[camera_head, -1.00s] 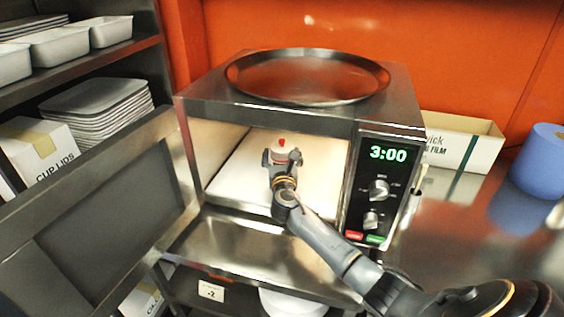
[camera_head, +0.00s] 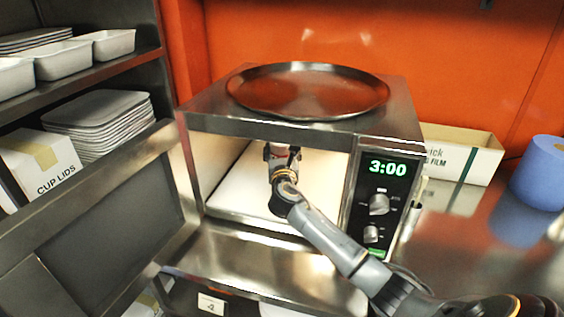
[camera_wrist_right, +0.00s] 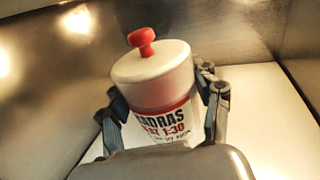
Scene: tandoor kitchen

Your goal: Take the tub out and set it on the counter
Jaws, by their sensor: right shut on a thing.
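The tub is white with a white lid, a red knob and a label reading "ADRAS" and "AT 1:30" (camera_wrist_right: 152,77). It is inside the open microwave (camera_head: 350,130), above the pale cavity floor. In the right wrist view, the fingers of my right gripper (camera_wrist_right: 165,112) are closed on both sides of the tub. In the head view, my right gripper (camera_head: 282,156) reaches into the cavity, and the tub is mostly hidden behind it and the top edge of the opening. My left gripper is not in view.
The microwave door (camera_head: 105,230) stands open at the left. A bare steel counter strip (camera_head: 260,262) lies before the opening. A round tray (camera_head: 308,90) sits on top. A film box (camera_head: 455,155) and a blue roll (camera_head: 540,172) stand at the right. Shelves hold trays at the left.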

